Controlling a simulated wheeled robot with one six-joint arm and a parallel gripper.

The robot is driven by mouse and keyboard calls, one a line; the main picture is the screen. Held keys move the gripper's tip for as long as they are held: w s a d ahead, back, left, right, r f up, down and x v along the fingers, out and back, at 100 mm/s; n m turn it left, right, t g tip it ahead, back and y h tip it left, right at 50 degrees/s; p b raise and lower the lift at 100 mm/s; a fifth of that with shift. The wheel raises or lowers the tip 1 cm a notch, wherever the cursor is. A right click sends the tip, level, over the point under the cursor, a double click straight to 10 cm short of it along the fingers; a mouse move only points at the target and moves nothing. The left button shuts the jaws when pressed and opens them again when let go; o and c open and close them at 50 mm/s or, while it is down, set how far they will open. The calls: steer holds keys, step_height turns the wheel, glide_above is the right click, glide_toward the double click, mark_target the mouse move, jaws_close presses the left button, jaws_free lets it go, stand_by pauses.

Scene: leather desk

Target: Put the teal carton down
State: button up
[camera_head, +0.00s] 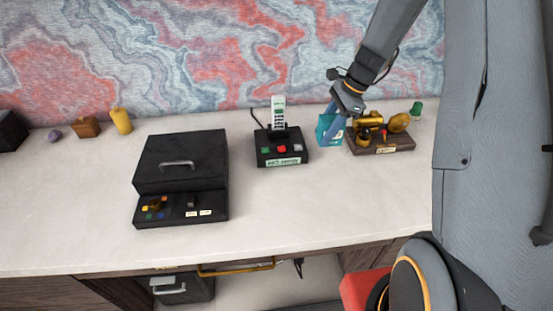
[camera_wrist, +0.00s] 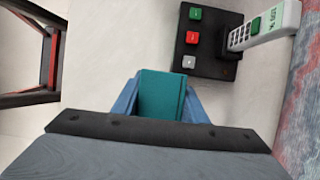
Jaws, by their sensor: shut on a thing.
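The teal carton (camera_head: 324,127) is at the back of the desk, between the phone base and a dark wooden board with items. In the wrist view the teal carton (camera_wrist: 161,95) sits between the two blue fingers of my gripper (camera_wrist: 160,100). The carton's lower edge looks close to the desk top (camera_head: 300,200); I cannot tell whether it touches.
A black phone base (camera_head: 282,155) with a white handset (camera_head: 278,110) stands just left of the carton. A wooden board (camera_head: 383,148) with several objects is close on its right. A black box (camera_head: 180,165) stands farther left. The desk front between is clear.

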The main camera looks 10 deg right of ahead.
steer(key=f+b, duration=0.1)
steer(key=w+f, duration=0.1)
steer(key=shift+w+f+b, duration=0.25)
steer(key=shift+f+b, duration=0.05)
steer(key=shift+b, duration=0.05)
step_height(320, 180, down, 10)
steer(key=p, duration=0.2)
steer(key=shift+r+p, duration=0.1)
steer(key=shift+p, duration=0.2)
steer(key=o, duration=1.1)
